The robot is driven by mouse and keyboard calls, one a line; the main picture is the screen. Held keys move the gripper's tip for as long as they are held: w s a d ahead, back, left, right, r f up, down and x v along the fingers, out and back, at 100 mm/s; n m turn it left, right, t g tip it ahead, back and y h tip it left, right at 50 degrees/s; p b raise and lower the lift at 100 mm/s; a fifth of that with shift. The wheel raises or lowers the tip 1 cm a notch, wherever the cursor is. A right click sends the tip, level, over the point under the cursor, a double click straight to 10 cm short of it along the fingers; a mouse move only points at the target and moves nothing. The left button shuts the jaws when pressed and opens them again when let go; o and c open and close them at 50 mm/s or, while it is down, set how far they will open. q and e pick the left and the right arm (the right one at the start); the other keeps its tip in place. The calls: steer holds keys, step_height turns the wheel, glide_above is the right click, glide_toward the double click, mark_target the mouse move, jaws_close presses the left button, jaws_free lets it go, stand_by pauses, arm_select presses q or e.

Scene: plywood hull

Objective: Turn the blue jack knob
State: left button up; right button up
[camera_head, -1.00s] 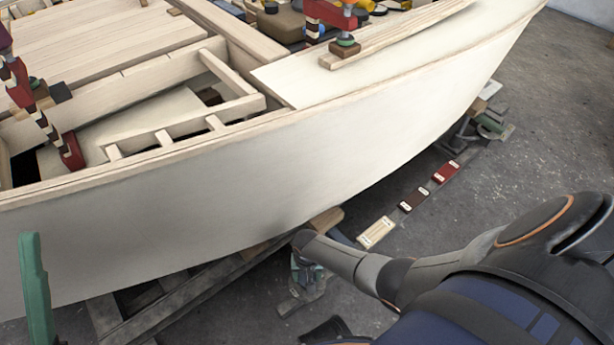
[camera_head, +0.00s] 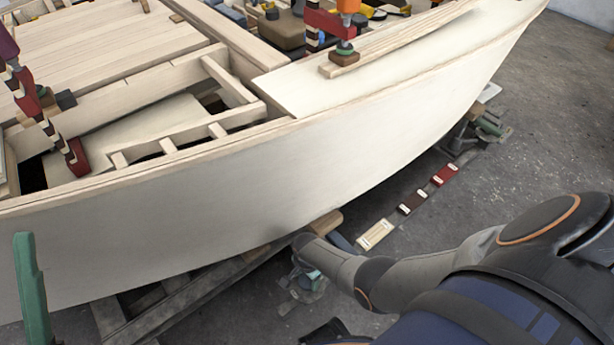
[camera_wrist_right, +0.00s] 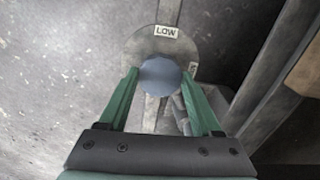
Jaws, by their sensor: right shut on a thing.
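The blue jack knob (camera_wrist_right: 160,76) shows in the right wrist view as a round blue cap in front of a grey disc (camera_wrist_right: 150,46) with a "LOW" label at its top. The two green fingers of my right gripper (camera_wrist_right: 160,80) sit on either side of the knob, shut on it. In the head view my right gripper (camera_head: 308,277) is low beside the hull, largely hidden by my own wrist, and the knob cannot be made out there. One green finger of my left gripper (camera_head: 32,290) shows at the lower left; its opening cannot be judged.
The pale plywood hull (camera_head: 220,225) fills the middle, with red clamps along its top. Wooden cradle beams (camera_head: 180,305) lie under it, close to my right gripper. Label plates in cream (camera_head: 375,235), dark brown (camera_head: 412,201) and red (camera_head: 444,175) lie along the floor.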

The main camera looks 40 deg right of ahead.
steer(key=shift+m, duration=0.6)
steer(key=o, duration=1.4)
